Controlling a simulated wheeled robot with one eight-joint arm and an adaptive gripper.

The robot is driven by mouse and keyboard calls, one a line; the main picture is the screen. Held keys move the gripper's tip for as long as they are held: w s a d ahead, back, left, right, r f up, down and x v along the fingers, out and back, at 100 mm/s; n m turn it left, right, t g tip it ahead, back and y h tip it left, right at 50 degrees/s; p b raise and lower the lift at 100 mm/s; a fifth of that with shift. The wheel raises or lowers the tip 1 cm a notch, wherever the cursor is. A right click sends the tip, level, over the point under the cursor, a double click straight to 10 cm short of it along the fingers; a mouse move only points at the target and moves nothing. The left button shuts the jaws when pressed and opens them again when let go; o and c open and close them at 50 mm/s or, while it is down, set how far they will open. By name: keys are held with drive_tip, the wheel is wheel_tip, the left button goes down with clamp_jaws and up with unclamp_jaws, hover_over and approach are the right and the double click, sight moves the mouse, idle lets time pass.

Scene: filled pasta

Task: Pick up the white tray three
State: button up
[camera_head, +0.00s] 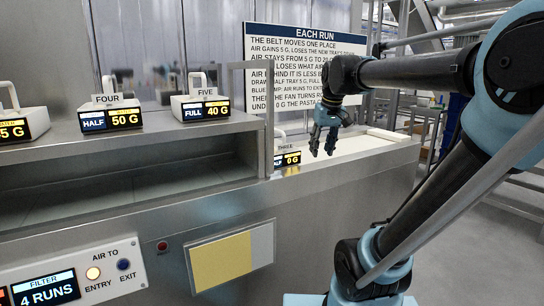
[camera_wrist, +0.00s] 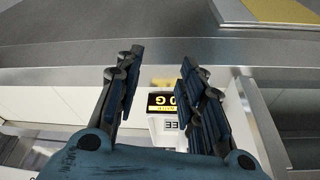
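The white tray three (camera_head: 284,150), labelled THREE with a display reading 0 G, stands on the ledge beyond a metal partition that partly hides it. In the wrist view tray three (camera_wrist: 163,130) appears upside down between and behind my fingers, partly covered by the right finger. My gripper (camera_head: 323,153) points down to the right of the tray in the head view, fingertips near its display height. In the wrist view my gripper (camera_wrist: 161,62) has its fingers spread apart with nothing between the tips. I cannot see it touching the tray.
Tray four (camera_head: 109,115) and tray five (camera_head: 202,108) stand on the higher counter, with another tray (camera_head: 20,127) at the left edge. A metal partition (camera_head: 268,110) borders tray three. A sign (camera_head: 308,40) stands behind. The ledge (camera_head: 350,155) right of the tray is mostly clear.

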drive_tip(key=w+a+r+n, duration=0.2)
drive_tip(key=w+a+r, duration=0.5)
drive_tip(key=w+r, duration=0.2)
drive_tip(key=n+y, duration=0.1)
approach(272, 129)
drive_tip(key=x, duration=0.5)
drive_tip(key=w+x, duration=0.1)
drive_tip(key=x, duration=0.4)
drive_tip(key=shift+w+r, duration=0.2)
drive_tip(key=shift+w, duration=0.05)
drive_tip(key=shift+w+a+f, duration=0.1)
drive_tip(key=shift+f, duration=0.35)
drive_tip(key=shift+f, duration=0.25)
drive_tip(key=shift+c, duration=0.6)
clamp_jaws()
